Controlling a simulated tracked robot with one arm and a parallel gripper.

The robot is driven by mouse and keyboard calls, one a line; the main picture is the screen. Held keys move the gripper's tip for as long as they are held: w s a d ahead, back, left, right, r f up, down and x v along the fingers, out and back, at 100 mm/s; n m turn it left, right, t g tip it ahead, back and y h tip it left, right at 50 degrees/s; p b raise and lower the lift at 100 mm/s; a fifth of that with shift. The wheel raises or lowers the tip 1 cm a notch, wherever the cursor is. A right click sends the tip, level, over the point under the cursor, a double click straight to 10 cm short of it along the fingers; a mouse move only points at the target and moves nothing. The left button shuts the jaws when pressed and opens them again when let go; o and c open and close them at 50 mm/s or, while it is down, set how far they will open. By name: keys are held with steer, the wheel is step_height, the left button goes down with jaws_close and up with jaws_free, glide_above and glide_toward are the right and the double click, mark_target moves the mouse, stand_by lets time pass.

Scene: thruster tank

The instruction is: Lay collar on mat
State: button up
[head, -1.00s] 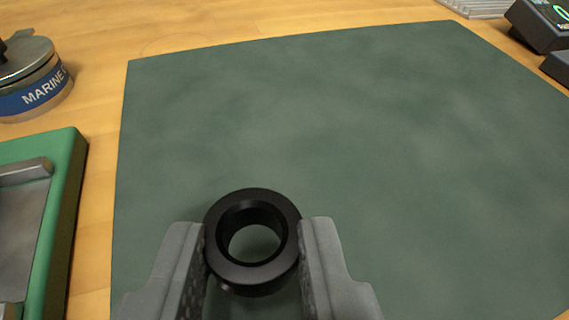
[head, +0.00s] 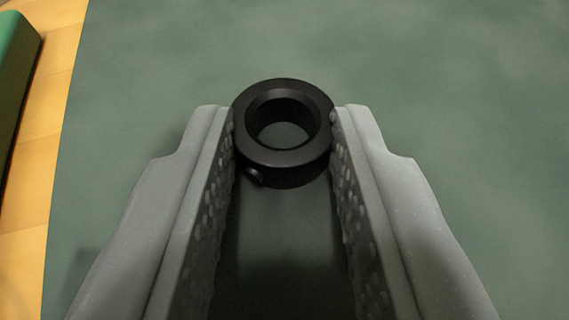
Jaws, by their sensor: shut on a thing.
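The collar (head: 283,157) is a black ring with a small screw on its near left side. My gripper (head: 283,128) is shut on it, with the two grey, studded fingertips pressing its left and right sides. The collar's hole faces up, and the green mat shows through it. The mat (head: 450,90) is dark green and fills most of the head view, lying under the collar. I cannot tell whether the collar touches the mat or is just above it.
A green tray edge (head: 15,70) stands at the upper left. A strip of wooden table (head: 45,175) shows between it and the mat. The mat around the collar is clear.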

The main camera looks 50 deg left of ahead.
steer(key=o, duration=1)
steer(key=shift+r, duration=0.1)
steer(key=p+v, duration=0.2)
steer(key=v, duration=1)
